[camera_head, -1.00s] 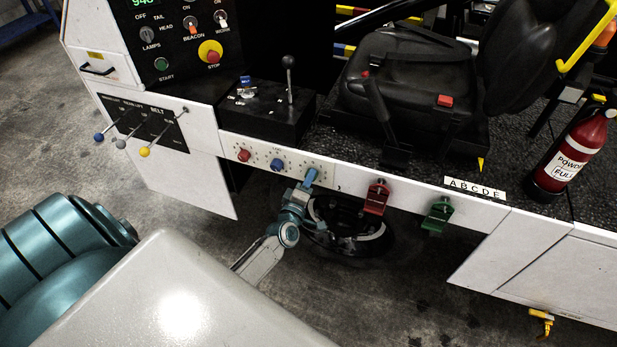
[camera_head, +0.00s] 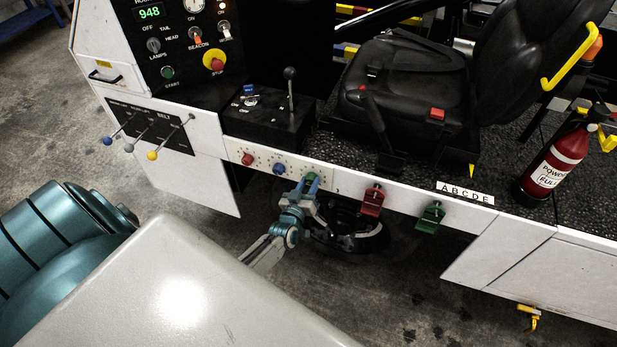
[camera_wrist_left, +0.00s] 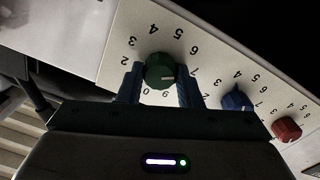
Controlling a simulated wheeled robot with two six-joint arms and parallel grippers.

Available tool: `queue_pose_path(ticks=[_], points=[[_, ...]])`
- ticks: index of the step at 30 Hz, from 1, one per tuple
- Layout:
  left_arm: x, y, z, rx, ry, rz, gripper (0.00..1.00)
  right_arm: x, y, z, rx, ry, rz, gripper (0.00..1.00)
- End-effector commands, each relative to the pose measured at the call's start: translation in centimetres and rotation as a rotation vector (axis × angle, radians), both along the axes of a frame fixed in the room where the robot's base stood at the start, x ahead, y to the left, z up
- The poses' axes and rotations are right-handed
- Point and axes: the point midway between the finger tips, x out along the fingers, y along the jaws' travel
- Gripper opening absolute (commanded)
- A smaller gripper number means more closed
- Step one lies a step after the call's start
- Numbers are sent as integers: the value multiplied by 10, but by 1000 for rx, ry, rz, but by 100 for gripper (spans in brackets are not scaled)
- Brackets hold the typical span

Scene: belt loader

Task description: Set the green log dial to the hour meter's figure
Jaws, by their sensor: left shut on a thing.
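The hour meter (camera_head: 149,12) at the top left of the panel shows 948 in green digits. The green log dial (camera_wrist_left: 159,70) is a round knob on a white numbered plate; it also shows at the right end of the dial row in the head view (camera_head: 312,178). My left gripper (camera_wrist_left: 160,82) is shut on it, one blue finger on each side. The dial's white mark points right in the wrist view, near the 7; the figure below that is hidden by a finger. The blue dial (camera_wrist_left: 237,98) and red dial (camera_wrist_left: 286,129) sit beside it. My right gripper is not in view.
Red (camera_head: 372,200) and green (camera_head: 430,216) latch-like fittings stick out from the sill right of the dials. A black lever box (camera_head: 268,118) and the seat (camera_head: 405,85) are above. Ball-tipped belt levers (camera_head: 152,155) stand at the left. A fire extinguisher (camera_head: 553,165) stands at the right.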

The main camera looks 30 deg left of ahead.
Motion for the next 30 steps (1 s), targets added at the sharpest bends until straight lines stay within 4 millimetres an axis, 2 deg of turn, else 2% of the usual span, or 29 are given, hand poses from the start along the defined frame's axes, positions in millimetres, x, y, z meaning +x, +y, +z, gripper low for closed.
queue_pose_path(ticks=[1, 15, 30], points=[[0, 0, 2, 40, 14, 0, 9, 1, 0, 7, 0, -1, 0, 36], [-1, 0, 2, 468, 116, -1, 9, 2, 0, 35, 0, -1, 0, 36], [-1, 0, 0, 769, 187, 0, 9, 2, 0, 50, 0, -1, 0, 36]])
